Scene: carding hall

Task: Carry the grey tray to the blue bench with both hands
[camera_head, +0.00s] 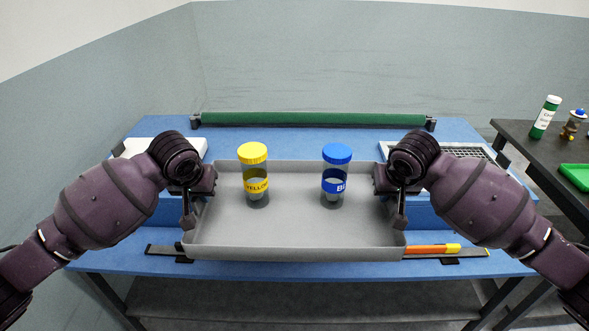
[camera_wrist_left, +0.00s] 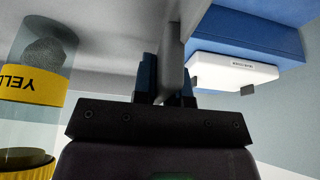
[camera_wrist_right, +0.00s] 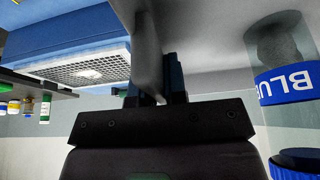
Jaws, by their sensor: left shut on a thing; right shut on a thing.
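The grey tray (camera_head: 295,228) is level over the middle of the blue bench (camera_head: 290,271); I cannot tell whether it touches the bench top. A yellow-lidded jar (camera_head: 256,172) and a blue-lidded jar (camera_head: 336,174) stand upright in it. My left gripper (camera_head: 188,208) is shut on the tray's left wall, which shows between the fingers in the left wrist view (camera_wrist_left: 172,72). My right gripper (camera_head: 399,208) is shut on the right wall, also seen in the right wrist view (camera_wrist_right: 148,50).
A green roller (camera_head: 312,119) runs along the bench's back. A white box (camera_head: 130,147) is at the left and a grid-topped box (camera_head: 470,153) at the right. An orange-and-yellow tool (camera_head: 432,249) lies at the front right. A dark table (camera_head: 510,131) stands at the right.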

